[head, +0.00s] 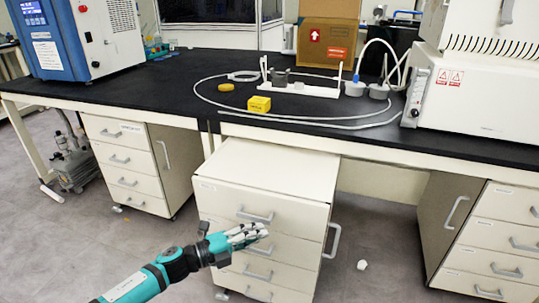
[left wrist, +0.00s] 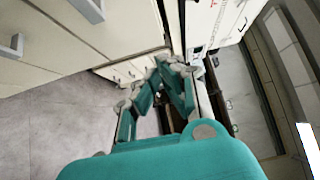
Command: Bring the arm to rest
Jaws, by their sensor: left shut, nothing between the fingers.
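My left arm comes in from the bottom left of the head view. Its left gripper (head: 262,231) is in front of the middle drawer cabinet (head: 265,168), below the bench top. The gripper is shut and holds nothing. In the left wrist view the teal fingers of the left gripper (left wrist: 167,62) come together, with drawer fronts beyond them. I cannot tell from these views whether the fingers touch the cabinet. My right gripper is in neither view.
The black bench top (head: 170,88) carries a blue and white machine (head: 85,35), a yellow box (head: 259,104), a looped tube and a cardboard box (head: 328,32). A second cabinet (head: 128,160) stands left. A small white object (head: 362,265) lies on the floor.

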